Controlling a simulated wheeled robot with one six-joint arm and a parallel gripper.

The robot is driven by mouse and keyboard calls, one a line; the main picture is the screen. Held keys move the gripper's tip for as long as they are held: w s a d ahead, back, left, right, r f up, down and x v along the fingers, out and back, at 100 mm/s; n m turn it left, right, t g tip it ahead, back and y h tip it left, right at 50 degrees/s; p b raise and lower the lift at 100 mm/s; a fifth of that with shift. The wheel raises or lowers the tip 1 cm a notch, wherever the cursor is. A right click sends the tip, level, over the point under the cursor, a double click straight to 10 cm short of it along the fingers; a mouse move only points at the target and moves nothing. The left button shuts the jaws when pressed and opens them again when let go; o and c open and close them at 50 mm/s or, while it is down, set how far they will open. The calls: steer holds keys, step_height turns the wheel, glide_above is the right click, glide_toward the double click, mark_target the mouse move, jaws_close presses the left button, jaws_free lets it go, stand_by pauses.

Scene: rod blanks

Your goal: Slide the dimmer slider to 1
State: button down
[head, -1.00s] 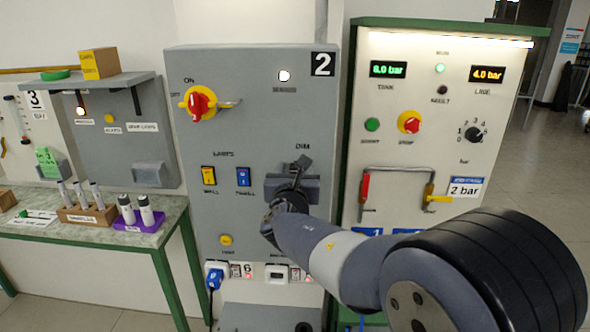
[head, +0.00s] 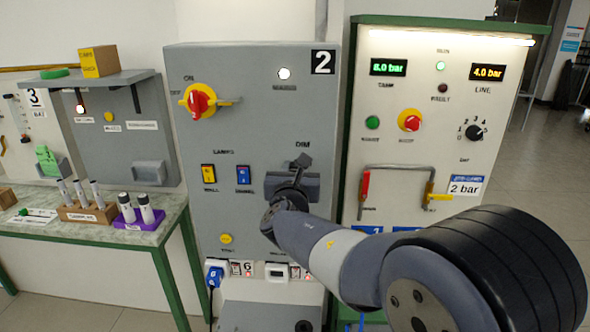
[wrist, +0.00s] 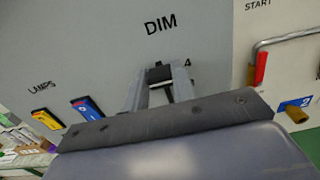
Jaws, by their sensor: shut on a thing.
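The dimmer is on the grey panel numbered 2, under the DIM label (wrist: 161,25). In the wrist view the dark slider knob (wrist: 160,74) sits between my gripper's (wrist: 158,84) two grey fingers, which are shut on it. A "4" mark shows just right of the knob. The other scale marks and most of the track are hidden behind my gripper and arm. In the head view my gripper (head: 300,163) is up against the panel just below the DIM label, and the knob cannot be made out there.
Left of the dimmer are the yellow (head: 209,173) and blue (head: 243,175) lamp switches. Above is the red-and-yellow rotary switch (head: 198,101). A pressure panel (head: 355,90) with a protruding pipe handle (head: 400,168) stands close on the right. A bench (head: 170,215) with rods is at left.

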steer(key=shift+f, duration=0.1)
step_height(320, 180, down, 9)
steer(key=b, duration=1)
steer(key=shift+f, duration=0.3)
steer(key=c, duration=1.2)
jaws_free()
steer(key=shift+o, duration=0.2)
steer(key=shift+s, duration=0.15)
steer(key=s+b, duration=0.1)
steer(key=s, duration=0.9)
steer(key=shift+s+a, duration=0.2)
steer(key=shift+s, duration=0.1)
steer(key=shift+w, duration=0.1)
